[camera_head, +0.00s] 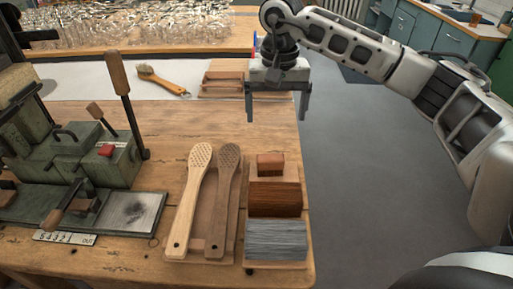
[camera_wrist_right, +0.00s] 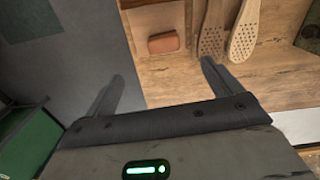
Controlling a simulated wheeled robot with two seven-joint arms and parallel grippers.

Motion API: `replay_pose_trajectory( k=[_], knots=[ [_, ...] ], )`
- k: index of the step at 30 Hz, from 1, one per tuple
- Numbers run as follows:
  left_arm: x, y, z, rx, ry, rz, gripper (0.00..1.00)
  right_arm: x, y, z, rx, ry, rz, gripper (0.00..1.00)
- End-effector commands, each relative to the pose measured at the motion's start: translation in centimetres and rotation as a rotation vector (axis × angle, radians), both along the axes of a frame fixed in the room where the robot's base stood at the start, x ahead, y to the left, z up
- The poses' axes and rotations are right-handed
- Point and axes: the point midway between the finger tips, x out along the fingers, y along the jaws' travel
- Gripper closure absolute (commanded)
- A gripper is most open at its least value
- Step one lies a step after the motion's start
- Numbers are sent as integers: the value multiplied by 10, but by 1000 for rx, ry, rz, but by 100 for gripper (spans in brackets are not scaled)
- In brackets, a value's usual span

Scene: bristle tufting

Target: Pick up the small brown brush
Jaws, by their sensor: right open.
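A small brown brush (camera_head: 160,80) with a yellow-orange handle lies on the white sheet at the back left of the bench. A small red-brown block (camera_head: 270,164), which also shows in the right wrist view (camera_wrist_right: 165,43), sits on a wooden tray at the front right; whether it is a brush I cannot tell. My right gripper (camera_head: 277,108) is open and empty, above the bench's right edge, behind the block and to the right of the brush. In the wrist view its fingers (camera_wrist_right: 161,78) point toward the block, apart from it. My left gripper is not in view.
The tray (camera_head: 247,232) also holds brown bristles (camera_head: 275,199) and grey bristles (camera_head: 276,239). Two drilled wooden paddles (camera_head: 195,195) lie left of it. A green machine (camera_head: 105,160) with upright levers stands at left. Bare bench lies behind the paddles.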

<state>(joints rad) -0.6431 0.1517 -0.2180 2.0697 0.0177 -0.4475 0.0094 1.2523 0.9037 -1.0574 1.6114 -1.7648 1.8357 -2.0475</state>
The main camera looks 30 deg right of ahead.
Motion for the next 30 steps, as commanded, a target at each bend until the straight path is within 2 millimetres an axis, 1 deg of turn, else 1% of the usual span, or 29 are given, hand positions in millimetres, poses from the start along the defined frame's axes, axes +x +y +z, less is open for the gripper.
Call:
replay_pose_trajectory(
  k=[2, 5, 12, 15, 18, 23, 25, 30],
  knots=[
    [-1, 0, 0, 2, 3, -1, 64, 0, 0, -5, 0, 3, -1, 9],
    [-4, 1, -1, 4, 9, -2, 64, -1, 0, -20, 1, 6, -1, 9],
    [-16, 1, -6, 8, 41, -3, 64, -1, 1, -71, 3, 6, -1, 9],
    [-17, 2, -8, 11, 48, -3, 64, 0, 1, -89, 4, 5, -1, 9],
    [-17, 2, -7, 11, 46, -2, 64, 0, 1, -101, 3, 2, 0, 9],
    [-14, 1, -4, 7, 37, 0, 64, 1, 1, -110, 4, 1, -1, 9],
    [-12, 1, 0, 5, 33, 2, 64, 2, 1, -117, 4, 4, -2, 9],
    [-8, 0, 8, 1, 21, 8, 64, 6, 0, -143, 3, 4, -1, 9]
  ],
)
